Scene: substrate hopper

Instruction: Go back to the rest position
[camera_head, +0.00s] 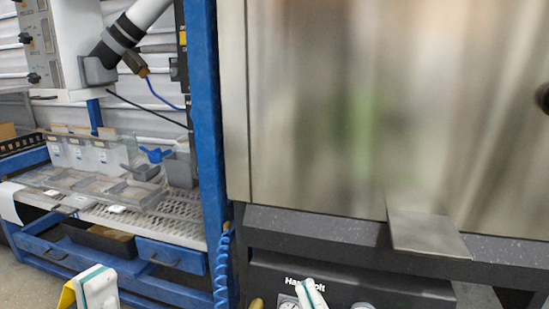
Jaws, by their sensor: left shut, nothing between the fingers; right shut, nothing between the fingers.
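My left gripper (97,288) shows at the bottom left edge as a white tip with a teal stripe and a yellow side. It is shut and empty, in front of the blue bench. My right gripper (312,295) shows at the bottom middle, also white with a teal stripe. It is shut and empty, in front of the dark machine panel. Most of both grippers and arms is cut off by the lower edge of the view.
A large shiny metal hopper (300,100) fills the right, above a dark panel (350,285) with gauges. A metal flap (425,230) juts from its lower edge. A blue post (207,110) divides it from a bench (185,230) with clear bins (105,150) and drawers.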

